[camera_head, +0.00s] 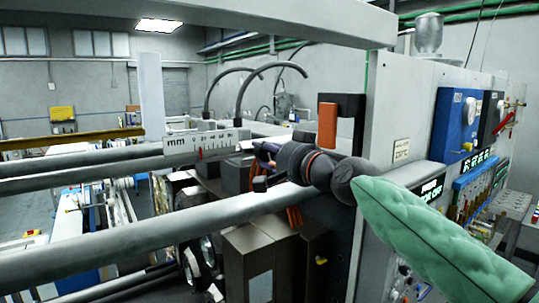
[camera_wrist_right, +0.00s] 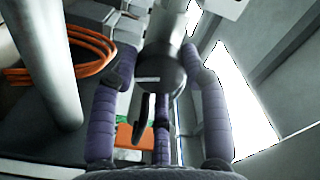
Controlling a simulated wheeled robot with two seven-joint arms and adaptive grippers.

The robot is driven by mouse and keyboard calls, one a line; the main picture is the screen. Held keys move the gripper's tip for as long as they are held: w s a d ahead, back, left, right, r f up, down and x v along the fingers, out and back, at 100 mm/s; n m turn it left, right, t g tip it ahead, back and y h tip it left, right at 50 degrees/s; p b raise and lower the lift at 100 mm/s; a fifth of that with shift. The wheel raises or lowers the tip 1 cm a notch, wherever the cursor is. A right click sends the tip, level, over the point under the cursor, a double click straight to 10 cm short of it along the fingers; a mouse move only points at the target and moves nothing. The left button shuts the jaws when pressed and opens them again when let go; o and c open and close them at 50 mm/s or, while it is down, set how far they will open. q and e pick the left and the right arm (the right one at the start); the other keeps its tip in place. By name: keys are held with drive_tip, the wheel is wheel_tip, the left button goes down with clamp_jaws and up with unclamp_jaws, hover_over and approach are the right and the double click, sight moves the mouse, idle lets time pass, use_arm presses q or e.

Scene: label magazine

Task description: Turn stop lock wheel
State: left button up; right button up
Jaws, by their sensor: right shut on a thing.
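My right gripper (camera_head: 266,156) comes in from the right on a green-sleeved arm, at the right end of the white "mm" scale (camera_head: 200,147). In the right wrist view its purple padded fingers (camera_wrist_right: 160,62) are closed around a dark round knob, the stop lock wheel (camera_wrist_right: 161,72), on the end of a grey shaft. In the head view the fingers hide most of the wheel. Whether it has been turned cannot be told. My left gripper is not in view.
A thick grey rail (camera_head: 130,240) runs below the gripper. An orange block (camera_head: 327,125) stands just above the wrist. Orange cables (camera_wrist_right: 85,50) and a grey post (camera_wrist_right: 48,60) lie close to the fingers. A control panel (camera_head: 460,125) is at right.

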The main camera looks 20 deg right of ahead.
drive_tip(key=shift+r, duration=0.2)
drive_tip(key=o, duration=1.1)
drive_tip(key=shift+o, duration=0.2)
drive_tip(key=shift+f, duration=0.1)
drive_tip(key=v, duration=1.2)
